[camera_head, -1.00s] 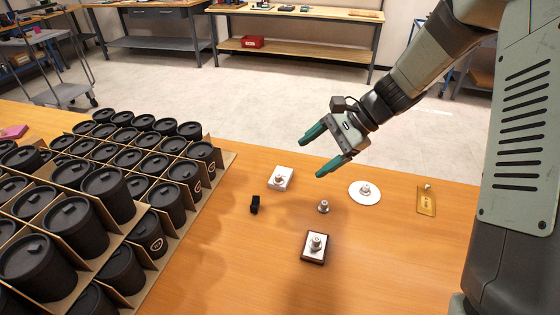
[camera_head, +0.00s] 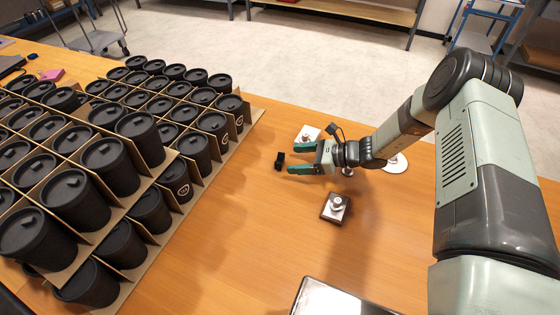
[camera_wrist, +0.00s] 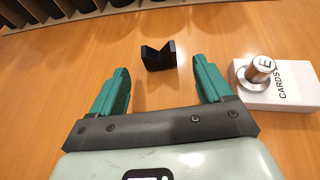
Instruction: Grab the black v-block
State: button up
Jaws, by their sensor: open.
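The black v-block (camera_head: 280,161) stands on the wooden table between the cup cartons and my gripper. It also shows in the wrist view (camera_wrist: 159,56), upright with its notch visible, just beyond the fingertips and roughly centred between them. My gripper (camera_head: 291,159) is low over the table with its green fingers pointing left toward the v-block. In the wrist view the fingers (camera_wrist: 160,76) are apart, with only bare table between them. The fingers do not touch the block.
A white card box (camera_wrist: 280,85) with a metal knob sits close by the right finger in the wrist view. A dark square plate with a knob (camera_head: 335,208) lies nearer. A white disc (camera_head: 397,164) is partly behind my arm. Cartons of black cups (camera_head: 130,150) fill the left.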

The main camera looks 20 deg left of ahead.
aim_at(279, 161)
jog(key=x, duration=0.6)
jog(key=shift+f, duration=0.15)
jog(key=shift+c, duration=0.2)
jog(key=c, duration=1)
